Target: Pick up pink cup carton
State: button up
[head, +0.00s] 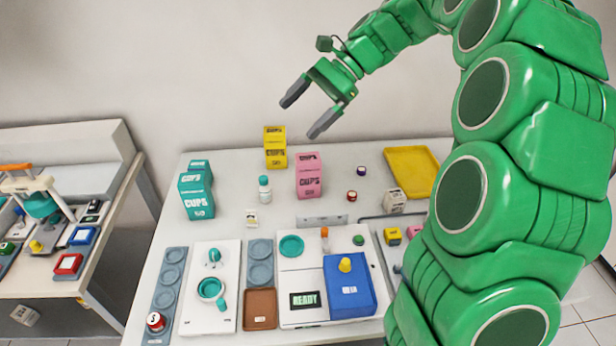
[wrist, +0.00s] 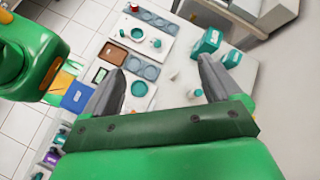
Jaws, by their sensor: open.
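The pink cup carton (head: 309,176) stands upright near the middle back of the white table in the head view, with dark "CUPS" lettering on its front. My gripper (head: 308,115) is above the table's back edge, higher than the carton and apart from it, with its two grey fingers spread and nothing between them. In the wrist view my gripper (wrist: 160,80) also shows open over the table. I cannot make out the pink carton in the wrist view.
A yellow carton (head: 275,148) stands left of the pink one, a teal carton (head: 197,192) farther left. A white bottle (head: 264,190) stands between. Small jars (head: 351,196) and a yellow tray (head: 431,178) are to the right. A white station (head: 285,258) is in front.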

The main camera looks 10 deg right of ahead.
jog(key=w+d+f+m+t+y, duration=0.15)
jog(key=w+d+f+m, duration=0.3)
jog(key=w, duration=0.45)
jog(key=w+d+f+m+t+y, duration=0.1)
jog(key=w+d+f+m+y, duration=0.3)
jog(key=w, duration=0.6)
jog(key=n+h, duration=0.1)
jog(key=h, duration=0.1)
send_near(308, 162)
jog(key=w+a+f, duration=0.1)
jog(key=w+f, duration=0.1)
jog(key=shift+w+a+f+g+y, duration=0.1)
jog(key=shift+a+f+g+y, duration=0.15)
jog(key=shift+a+f, duration=0.15)
jog(key=shift+n, duration=0.25)
jog(key=shift+x, duration=3.95)
jog(key=shift+d+f, duration=0.1)
jog(key=c, duration=1.5)
